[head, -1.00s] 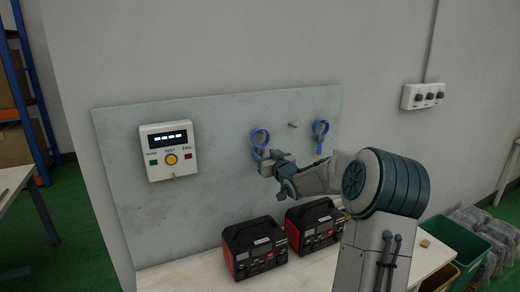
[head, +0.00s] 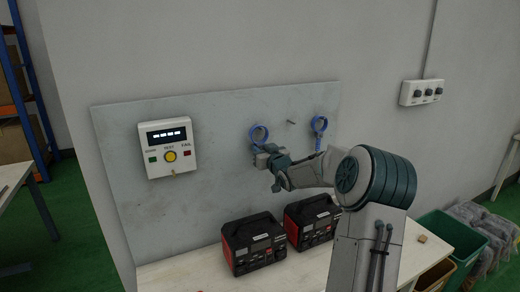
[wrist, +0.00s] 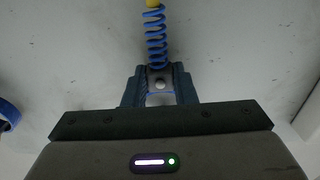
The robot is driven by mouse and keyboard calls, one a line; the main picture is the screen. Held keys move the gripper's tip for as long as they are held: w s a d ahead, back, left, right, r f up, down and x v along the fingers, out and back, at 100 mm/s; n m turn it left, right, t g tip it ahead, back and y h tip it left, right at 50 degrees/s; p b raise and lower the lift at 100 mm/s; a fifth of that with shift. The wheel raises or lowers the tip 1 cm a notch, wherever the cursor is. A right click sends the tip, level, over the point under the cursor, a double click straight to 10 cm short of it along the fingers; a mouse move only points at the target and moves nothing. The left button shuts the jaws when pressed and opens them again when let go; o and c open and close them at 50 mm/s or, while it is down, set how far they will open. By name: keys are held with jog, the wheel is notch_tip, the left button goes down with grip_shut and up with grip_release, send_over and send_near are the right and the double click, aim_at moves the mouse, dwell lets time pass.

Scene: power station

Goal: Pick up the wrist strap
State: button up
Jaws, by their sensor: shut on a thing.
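A blue wrist strap (head: 259,134) with a round cuff hangs on the grey panel, left of a small peg. My gripper (head: 263,154) is just below this cuff, at the panel. Part of a blue ring (wrist: 7,126) shows at the left edge of the wrist view. A second blue strap (head: 318,124) hangs farther right on the panel, apart from my gripper.
A white tester box (head: 168,148) with a lit display is on the panel's left. Two red-and-black power units (head: 254,244) (head: 312,221) stand on the bench (head: 190,275) below my arm. A switch box (head: 422,92) is on the wall at right. Bins (head: 460,240) stand lower right.

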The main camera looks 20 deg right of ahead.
jog(key=shift+r, duration=0.5)
notch_tip(320, 180, up, 2)
jog(key=shift+r+b, duration=0.2)
jog(key=shift+b, duration=0.1)
jog(key=s+b, duration=0.2)
jog(key=s, duration=1.6)
jog(key=shift+d, duration=0.3)
